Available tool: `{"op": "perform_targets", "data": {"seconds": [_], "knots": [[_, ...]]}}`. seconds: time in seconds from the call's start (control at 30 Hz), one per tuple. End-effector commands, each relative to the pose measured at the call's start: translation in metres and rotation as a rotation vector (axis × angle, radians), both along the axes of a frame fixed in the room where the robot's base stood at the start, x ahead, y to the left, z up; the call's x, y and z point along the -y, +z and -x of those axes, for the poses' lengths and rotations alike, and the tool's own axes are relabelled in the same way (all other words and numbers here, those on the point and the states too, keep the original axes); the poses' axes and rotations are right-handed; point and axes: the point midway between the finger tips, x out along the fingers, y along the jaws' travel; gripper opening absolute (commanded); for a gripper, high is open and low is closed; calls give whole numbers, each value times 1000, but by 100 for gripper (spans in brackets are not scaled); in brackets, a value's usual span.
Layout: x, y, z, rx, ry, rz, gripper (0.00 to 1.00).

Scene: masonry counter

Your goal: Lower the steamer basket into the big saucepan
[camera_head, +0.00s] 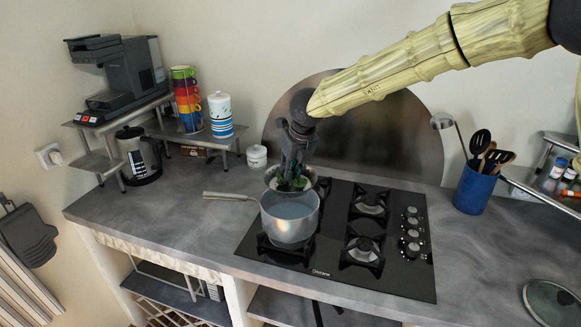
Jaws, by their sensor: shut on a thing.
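The big saucepan (290,229) is a grey metal pot on the front left burner of the hob, its long handle pointing left. Its inside looks pale blue-grey. The steamer basket (271,177) is a small metal bowl shape with something green in it. It shows just above and behind the saucepan's far rim in the picture; I cannot tell whether it overlaps the opening or touches the rim. My gripper (292,172) comes down from above, shut on the basket. Its fingertips are small and partly lost against the basket, and the basket's underside is hidden.
The black hob (400,275) has bare burners to the right. A blue utensil cup (472,190) stands at the right, with a glass lid (552,304) nearer the front. A white jar (257,157) stands behind left.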

Motion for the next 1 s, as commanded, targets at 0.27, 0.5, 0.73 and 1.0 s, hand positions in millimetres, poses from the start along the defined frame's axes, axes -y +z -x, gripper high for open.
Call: {"op": "perform_targets", "data": {"seconds": [0.27,0.5,0.73,1.0], "knots": [[-2,-16,0,1,4,0,0],[-3,-29,0,2,4,-2,0],[-2,-40,0,1,4,-1,0],[-2,-54,0,1,3,0,0]]}}
